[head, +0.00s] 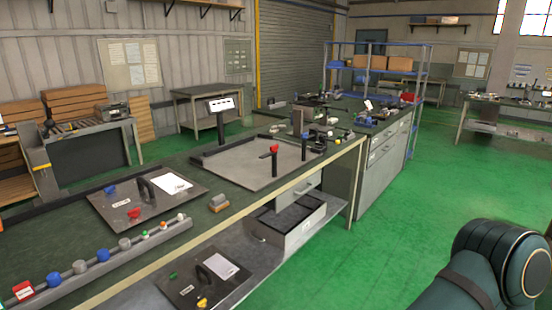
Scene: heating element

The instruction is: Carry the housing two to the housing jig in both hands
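Two flat dark panels with a black handle, a white sheet and small coloured parts are in view. One panel (112,211) lies on the bench top at left; the other panel (182,293) lies on the lower shelf. I cannot tell which is housing two. A grey plate with black edge rails (238,176), with a red-topped and a blue-topped post, lies on the bench further back; it looks like the housing jig and is bare in the middle. Neither gripper is in view; only an arm link of mine shows at bottom right.
A rail of coloured knobs (128,258) runs along the bench's front edge. An open grey drawer (290,230) is below the bench top. Green floor at right is clear.

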